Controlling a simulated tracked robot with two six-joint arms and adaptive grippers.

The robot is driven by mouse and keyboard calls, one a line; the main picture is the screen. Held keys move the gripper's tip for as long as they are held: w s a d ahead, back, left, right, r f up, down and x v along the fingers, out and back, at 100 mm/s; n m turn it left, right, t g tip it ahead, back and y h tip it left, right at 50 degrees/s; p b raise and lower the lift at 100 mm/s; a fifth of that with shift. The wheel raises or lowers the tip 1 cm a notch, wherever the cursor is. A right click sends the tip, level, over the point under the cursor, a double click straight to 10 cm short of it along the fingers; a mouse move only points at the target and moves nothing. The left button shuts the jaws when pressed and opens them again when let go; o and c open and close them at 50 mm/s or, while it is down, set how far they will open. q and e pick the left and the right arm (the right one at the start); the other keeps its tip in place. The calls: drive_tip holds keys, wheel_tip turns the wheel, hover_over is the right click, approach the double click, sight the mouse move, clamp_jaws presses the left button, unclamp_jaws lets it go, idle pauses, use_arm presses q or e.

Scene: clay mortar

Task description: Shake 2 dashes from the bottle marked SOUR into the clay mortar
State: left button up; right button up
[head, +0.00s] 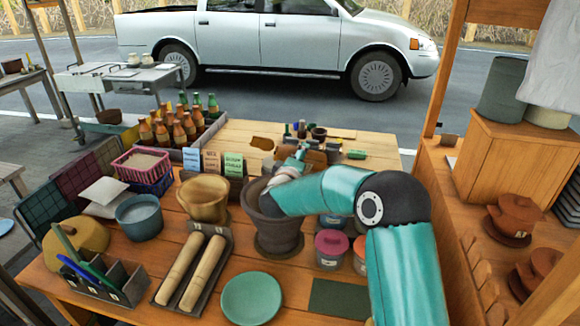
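The dark clay mortar (280,238) stands on the wooden table near the middle, its mouth partly covered by my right arm. My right arm comes in from the right and reaches over the mortar toward the back of the table. My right gripper (298,157) is at the arm's far end, above and behind the mortar's rim. It is small and partly hidden, so I cannot tell its opening or whether it holds anything. Small bottles (301,129) stand behind it at the back; no SOUR marking is readable. My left gripper is not in view.
A tan mortar (204,200) stands left of the clay one. Small label cards (212,162) stand behind it, near a crate of brown and green bottles (178,130). Two pestles (190,268) lie in a tray. A green plate (251,298) and lidded jars (331,248) are in front.

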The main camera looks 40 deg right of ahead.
drive_tip(key=shift+s+d+f+n+h+b, duration=0.2)
drive_tip(key=shift+d+f+n+h+b, duration=0.2)
drive_tip(key=shift+n+b, duration=0.4)
drive_tip(key=shift+s+d+n+t+b, duration=0.2)
drive_tip(key=shift+n+t+b, duration=0.1)
drive_tip(key=shift+n+b, duration=0.1)
drive_tip(key=shift+w+r+n+h+p, duration=0.15)
drive_tip(key=shift+r+n+h+p, duration=0.2)
drive_tip(key=shift+r+p, duration=0.55)
drive_tip(key=n+p, duration=0.1)
drive_tip(key=r+n+p, duration=0.1)
drive_tip(key=shift+a+r+t+h+p, duration=0.15)
drive_tip(key=shift+a+t+h+p, duration=0.05)
drive_tip(key=shift+t+h+p, duration=0.15)
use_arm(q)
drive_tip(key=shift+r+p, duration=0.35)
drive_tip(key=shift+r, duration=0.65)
use_arm(e)
drive_tip(key=shift+r+n+t, duration=0.25)
drive_tip(key=shift+r+n, duration=0.15)
drive_tip(key=shift+n, duration=0.75)
drive_tip(key=shift+w, duration=0.1)
